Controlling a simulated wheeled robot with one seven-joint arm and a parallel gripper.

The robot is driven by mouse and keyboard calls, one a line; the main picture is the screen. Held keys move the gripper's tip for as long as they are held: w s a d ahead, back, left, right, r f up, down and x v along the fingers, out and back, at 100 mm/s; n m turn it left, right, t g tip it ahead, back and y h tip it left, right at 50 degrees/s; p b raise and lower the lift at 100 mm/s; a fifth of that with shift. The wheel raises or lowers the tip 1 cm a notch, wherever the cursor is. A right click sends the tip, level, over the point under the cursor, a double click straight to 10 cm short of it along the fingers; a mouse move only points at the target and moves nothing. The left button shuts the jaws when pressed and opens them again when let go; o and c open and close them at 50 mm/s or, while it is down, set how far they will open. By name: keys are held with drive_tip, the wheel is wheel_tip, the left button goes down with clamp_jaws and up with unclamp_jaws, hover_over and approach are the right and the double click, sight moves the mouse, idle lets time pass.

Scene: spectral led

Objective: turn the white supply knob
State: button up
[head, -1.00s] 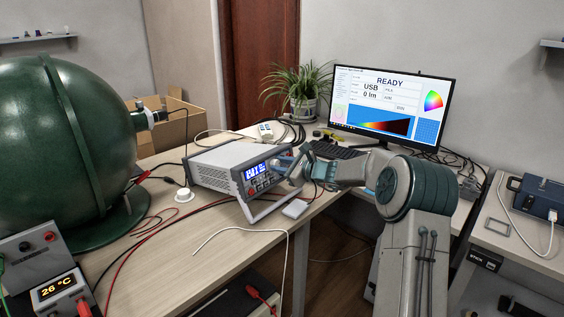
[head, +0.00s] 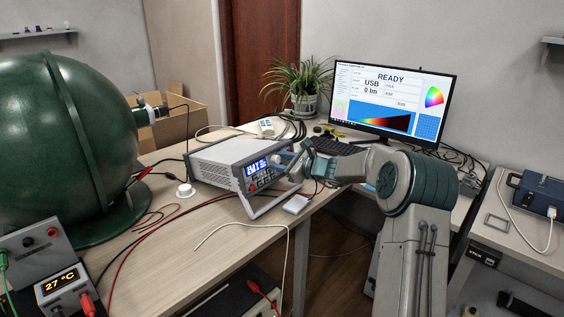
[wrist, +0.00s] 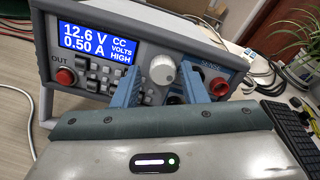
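The bench power supply (head: 228,165) stands on the wooden desk, its front facing my arm. The white supply knob (wrist: 162,70) is on its front panel in the wrist view, right of the display (wrist: 95,43), which reads 12.6 V, 0.50 A, CC, VOLTS HIGH. My gripper (wrist: 163,78) has its two blue fingers on either side of the knob, with visible gaps between fingers and knob in this view. Whether the tips reach as deep as the knob is hard to tell.
A monitor (head: 392,100), keyboard (head: 335,147) and plant (head: 300,85) stand behind. A large green sphere (head: 65,140) fills the left.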

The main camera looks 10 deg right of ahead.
drive_tip(key=shift+w+d+r, duration=0.15)
drive_tip(key=shift+d, duration=0.05)
